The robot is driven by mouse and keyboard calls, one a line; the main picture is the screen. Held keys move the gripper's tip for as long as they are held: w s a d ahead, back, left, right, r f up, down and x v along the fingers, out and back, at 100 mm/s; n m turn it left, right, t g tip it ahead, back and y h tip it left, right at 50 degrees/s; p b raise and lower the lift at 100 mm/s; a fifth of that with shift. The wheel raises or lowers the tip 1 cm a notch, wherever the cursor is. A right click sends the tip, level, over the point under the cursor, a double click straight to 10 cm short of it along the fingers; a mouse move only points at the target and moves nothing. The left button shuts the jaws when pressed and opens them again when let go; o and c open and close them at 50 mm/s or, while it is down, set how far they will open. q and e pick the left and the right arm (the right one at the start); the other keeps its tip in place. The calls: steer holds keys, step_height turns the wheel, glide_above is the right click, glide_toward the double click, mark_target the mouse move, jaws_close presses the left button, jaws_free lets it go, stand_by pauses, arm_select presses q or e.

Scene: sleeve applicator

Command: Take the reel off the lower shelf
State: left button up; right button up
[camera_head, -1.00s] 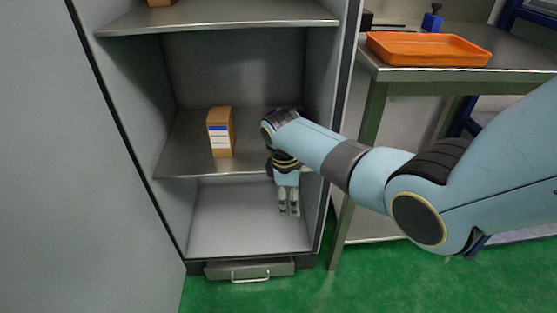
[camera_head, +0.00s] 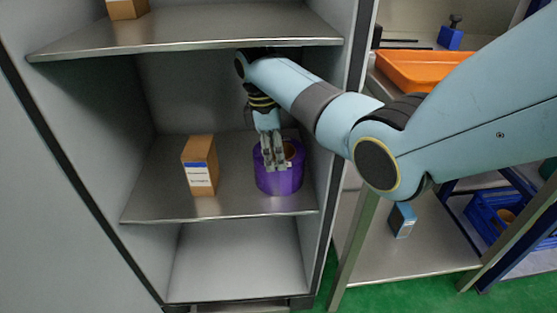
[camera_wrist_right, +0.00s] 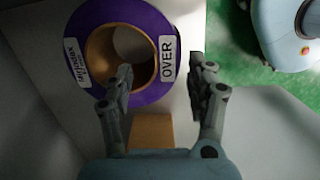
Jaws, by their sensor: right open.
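The purple reel (camera_head: 283,182) stands on the lower shelf (camera_head: 235,207), at its right side. In the right wrist view the reel (camera_wrist_right: 106,97) shows a tan core, an open hole and a white label reading OVER. My right gripper (camera_head: 273,163) points down at the reel and hides part of it in the head view. In the right wrist view its fingers (camera_wrist_right: 164,72) are open and apart, one over the hole and one past the outer edge, with the reel's wall between them. I cannot tell whether they touch it. My left gripper is not in view.
A tan box (camera_head: 200,166) with a white and blue label stands left of the reel. The upper shelf (camera_head: 190,32) holds another box (camera_head: 127,9). An orange tray (camera_head: 424,70) sits on the table outside. The cabinet's right wall is close to the reel.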

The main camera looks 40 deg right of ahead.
mark_target(279, 174)
steer(key=f, duration=0.1)
steer(key=f+b, duration=0.1)
steer(key=shift+s+d+f, duration=0.1)
steer(key=shift+s+f, duration=0.1)
steer(key=shift+f, duration=0.2)
steer(key=f, duration=0.1)
steer(key=f+b, duration=0.1)
steer(key=f, duration=0.2)
steer(key=shift+s+d+b, duration=0.2)
steer(key=shift+s+b, duration=0.05)
steer(key=shift+b, duration=0.1)
steer(key=shift+f, duration=0.2)
steer(key=shift+r, duration=0.15)
steer(key=shift+c, duration=0.9)
steer(key=c, duration=0.9)
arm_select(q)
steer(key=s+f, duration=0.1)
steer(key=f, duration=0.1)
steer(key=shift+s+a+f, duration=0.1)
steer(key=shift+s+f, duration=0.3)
arm_select(e)
jaws_close()
steer(key=shift+w+d+r, duration=0.1)
steer(key=shift+w, duration=0.05)
